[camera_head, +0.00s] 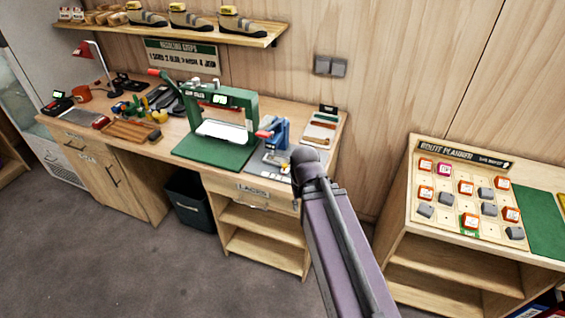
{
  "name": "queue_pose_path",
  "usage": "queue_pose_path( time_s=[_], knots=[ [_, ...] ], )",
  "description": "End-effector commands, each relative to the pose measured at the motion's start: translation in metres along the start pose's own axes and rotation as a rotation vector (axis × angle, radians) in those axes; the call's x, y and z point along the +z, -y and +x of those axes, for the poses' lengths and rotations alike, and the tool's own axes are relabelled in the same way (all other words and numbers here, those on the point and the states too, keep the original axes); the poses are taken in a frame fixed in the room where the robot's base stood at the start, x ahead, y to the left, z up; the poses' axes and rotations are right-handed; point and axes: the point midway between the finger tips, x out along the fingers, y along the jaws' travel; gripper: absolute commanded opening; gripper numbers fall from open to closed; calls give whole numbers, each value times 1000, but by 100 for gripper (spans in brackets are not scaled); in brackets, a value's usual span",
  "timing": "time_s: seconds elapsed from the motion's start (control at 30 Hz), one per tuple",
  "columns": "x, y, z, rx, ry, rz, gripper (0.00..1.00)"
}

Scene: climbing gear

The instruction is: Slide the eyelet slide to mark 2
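A small blue bench device (281,133) with a red end on its left stands on a grey base plate (258,168) near the right end of the workbench. It looks like the eyelet station, but the slide and its number marks are too small to make out. My arm rises from the bottom of the view, and its dark joint covers the right front part of the grey plate. I cannot make out my gripper's fingers, nor whether they touch anything.
A green press (245,104) on a green base stands just left of the blue device. A tray of strips (321,130) lies right of it. The workbench (165,151) holds tools farther left. A route planner board (452,208) sits on the right cabinet. Open floor lies in front.

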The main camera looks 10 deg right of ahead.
Motion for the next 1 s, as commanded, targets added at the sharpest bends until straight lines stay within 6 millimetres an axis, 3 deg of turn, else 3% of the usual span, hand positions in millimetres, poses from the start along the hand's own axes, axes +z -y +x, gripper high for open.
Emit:
queue_pose_path(
  time_s=[0.03,0.07,0.27,1.0],
  knots=[
    [-4,0,0,-3,0,-10,59],
    [-6,0,-1,-6,0,-19,68],
    [-36,-2,-3,-42,-4,-150,68],
    [-216,-42,-26,-247,-190,-1052,68]
  ],
)
